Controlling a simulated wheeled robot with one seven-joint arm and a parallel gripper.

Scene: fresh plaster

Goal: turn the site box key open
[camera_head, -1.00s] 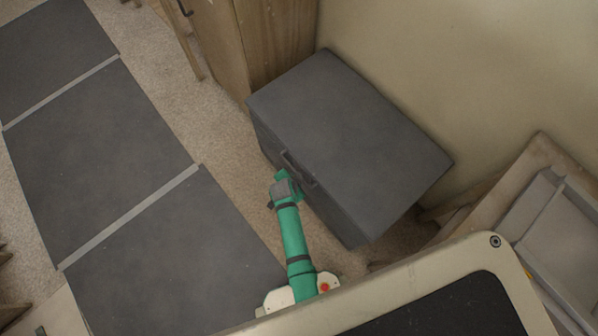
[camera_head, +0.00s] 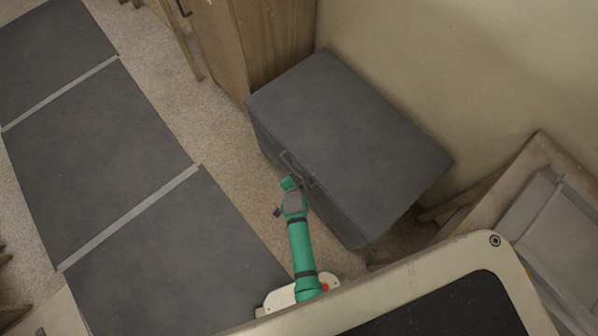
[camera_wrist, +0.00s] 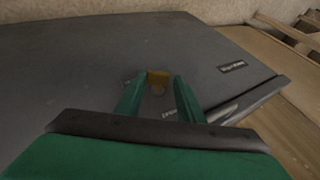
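The site box (camera_head: 350,130) is a dark grey chest standing against the wall in the head view. Its front face, with a handle (camera_head: 290,163), is towards my arm. My gripper (camera_head: 290,184) is at that front face, just below the handle in the picture. In the wrist view a small brass-yellow key piece (camera_wrist: 157,77) shows on the grey box face (camera_wrist: 80,65). My gripper's two green fingers (camera_wrist: 160,88) are apart, with the key piece between their tips. A gap shows at the right finger; contact on the left cannot be told.
A wooden cabinet (camera_head: 270,40) stands close behind the box. Wooden boards and a grey panel (camera_head: 560,215) lean at the right. Dark mats (camera_head: 110,150) cover the floor at the left, with bare floor (camera_head: 225,135) between them and the box.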

